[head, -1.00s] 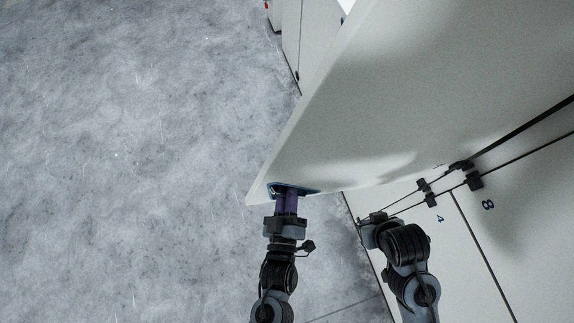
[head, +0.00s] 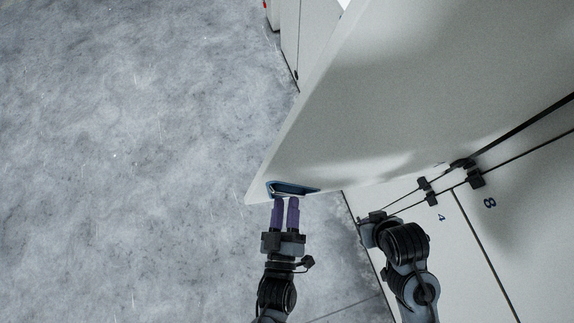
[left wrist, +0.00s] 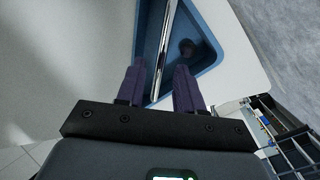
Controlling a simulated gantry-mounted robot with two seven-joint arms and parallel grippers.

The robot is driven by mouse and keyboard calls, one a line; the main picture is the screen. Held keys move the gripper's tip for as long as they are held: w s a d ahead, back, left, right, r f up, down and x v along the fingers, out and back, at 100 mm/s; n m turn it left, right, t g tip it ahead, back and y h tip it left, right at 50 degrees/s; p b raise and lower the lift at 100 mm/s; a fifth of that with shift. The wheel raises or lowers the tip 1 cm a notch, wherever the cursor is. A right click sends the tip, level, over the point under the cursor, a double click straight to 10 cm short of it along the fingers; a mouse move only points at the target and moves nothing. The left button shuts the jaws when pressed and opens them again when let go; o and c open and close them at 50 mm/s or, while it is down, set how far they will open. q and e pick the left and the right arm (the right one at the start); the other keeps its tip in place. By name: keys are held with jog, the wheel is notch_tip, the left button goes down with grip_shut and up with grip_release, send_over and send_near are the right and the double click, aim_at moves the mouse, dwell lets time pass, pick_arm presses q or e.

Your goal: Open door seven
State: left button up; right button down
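A large white door (head: 400,90) stands swung out from the white cabinet front; no number shows on its visible face. Near its lower left corner is a blue recessed handle (head: 290,189). In the left wrist view the blue recess (left wrist: 205,52) has a chrome bar (left wrist: 166,40) across it. My left gripper (head: 286,199) has purple fingers. They are apart, one on each side of the bar's line, with clear gaps and nothing held. In the head view the fingertips are at the handle's near edge. My right arm shows beside the cabinet, but its gripper is out of sight.
Cabinet fronts marked 4 (head: 440,217) and 8 (head: 489,202) lie at the lower right, with black hinges (head: 475,178) between panels. Other white cabinets (head: 305,40) stand at the top. The grey floor (head: 120,150) on the left is clear.

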pick_arm(q)
jog(key=s+a+b, duration=0.1)
jog(key=s, duration=0.6)
jog(key=shift+w, duration=0.1)
jog(key=w+a+f+m+g+p, duration=0.1)
jog(key=w+a+m+g, duration=0.1)
jog(key=w+a+f+m+g+p, duration=0.1)
jog(key=w+a+g+p, duration=0.1)
jog(key=a, duration=0.1)
jog(key=w+a+m+g+h+p, duration=0.1)
jog(key=w+a+m+g, duration=0.1)
jog(key=g, duration=0.1)
jog(key=shift+w+a+f+m, duration=0.25)
jog(key=shift+f+m, duration=0.05)
jog(key=shift+f, duration=0.1)
jog(key=s+a+r+m+g+y+p, duration=0.1)
jog(key=s+a+g+p, duration=0.1)
jog(key=a, duration=0.5)
jog(key=s+a+r+m+g+y+p, duration=0.1)
jog(key=a+r+g+y, duration=0.1)
jog(key=a+g, duration=0.3)
jog(key=shift+s+a+m+p, duration=0.3)
jog(key=shift+s+a+p, duration=0.1)
jog(key=shift+a, duration=0.5)
jog(key=shift+r, duration=0.1)
